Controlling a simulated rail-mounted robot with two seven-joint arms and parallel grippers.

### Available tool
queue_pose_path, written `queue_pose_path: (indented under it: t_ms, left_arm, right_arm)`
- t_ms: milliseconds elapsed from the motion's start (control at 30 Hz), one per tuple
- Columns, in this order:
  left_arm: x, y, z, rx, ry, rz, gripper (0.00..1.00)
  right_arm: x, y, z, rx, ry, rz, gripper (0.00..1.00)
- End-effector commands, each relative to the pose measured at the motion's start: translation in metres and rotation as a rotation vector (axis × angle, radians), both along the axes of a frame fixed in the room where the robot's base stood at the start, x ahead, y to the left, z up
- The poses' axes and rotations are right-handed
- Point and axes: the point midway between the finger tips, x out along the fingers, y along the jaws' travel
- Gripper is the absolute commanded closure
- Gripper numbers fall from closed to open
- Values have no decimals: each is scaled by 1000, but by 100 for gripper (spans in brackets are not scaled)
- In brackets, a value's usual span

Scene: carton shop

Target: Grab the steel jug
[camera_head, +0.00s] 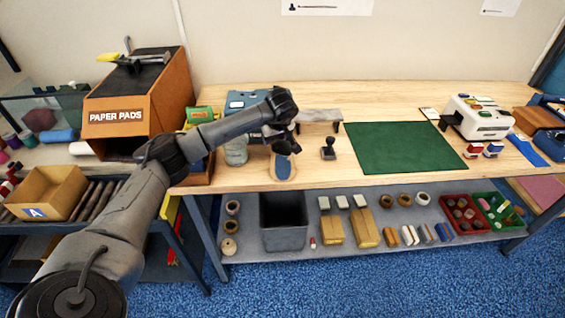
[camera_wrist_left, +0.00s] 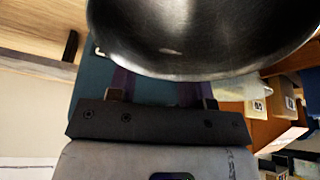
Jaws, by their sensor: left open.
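The steel jug (camera_head: 236,151) stands on the wooden workbench, partly hidden behind my left forearm. Its rounded, shiny metal body fills the top of the left wrist view (camera_wrist_left: 200,40). My left gripper (camera_head: 272,137) is close on the jug's right side in the head view. In the left wrist view its two fingers (camera_wrist_left: 162,92) are spread apart with the jug just beyond them. My right gripper is not in view.
A blue-soled wooden piece (camera_head: 283,168) lies at the bench's front edge. A black stamp (camera_head: 328,149) stands to its right, before a small grey shelf (camera_head: 320,115). A green mat (camera_head: 405,148) lies farther right. The orange paper-pads box (camera_head: 135,115) stands left.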

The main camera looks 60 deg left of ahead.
Motion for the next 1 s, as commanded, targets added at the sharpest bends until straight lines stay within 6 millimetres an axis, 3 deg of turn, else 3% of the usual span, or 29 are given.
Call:
queue_pose_path:
  t_ms: [167, 633, 1000]
  left_arm:
    - [0, 0, 0, 0, 0, 0, 54]
    - [0, 0, 0, -1, -1, 0, 99]
    - [0, 0, 1, 0, -2, 0, 100]
  right_arm:
    - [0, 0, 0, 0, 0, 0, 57]
    - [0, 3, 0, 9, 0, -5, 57]
    - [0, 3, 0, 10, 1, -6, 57]
